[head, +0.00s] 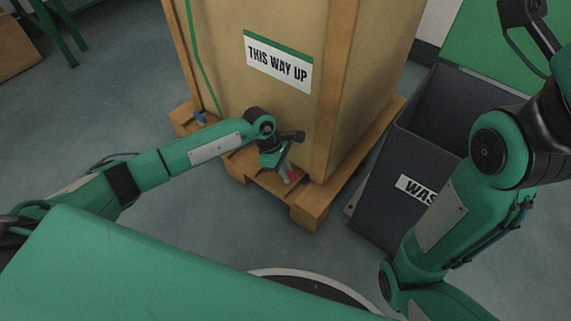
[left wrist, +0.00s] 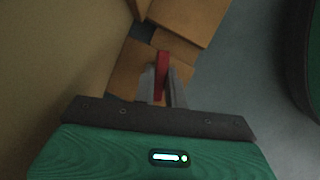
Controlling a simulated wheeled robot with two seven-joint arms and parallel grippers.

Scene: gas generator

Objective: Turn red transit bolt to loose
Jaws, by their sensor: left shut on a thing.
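The red transit bolt (left wrist: 163,68) shows as a narrow red bar at the foot of the crate in the left wrist view. In the head view a small red part of it (head: 294,176) shows just beyond the fingertips. My left gripper (head: 287,171) reaches down to the crate's near lower corner. In the left wrist view its fingers (left wrist: 162,82) are shut on the red bolt, one on each side. The bolt's lower part is hidden. My right arm is at the right of the head view, but its gripper is out of view.
The tall crate (head: 225,85) with a "THIS WAY UP" label (head: 278,62) stands on a wooden pallet (head: 310,206). A blue part (head: 201,118) sits at the pallet's left. A dark waste bin (head: 385,190) stands close on the right.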

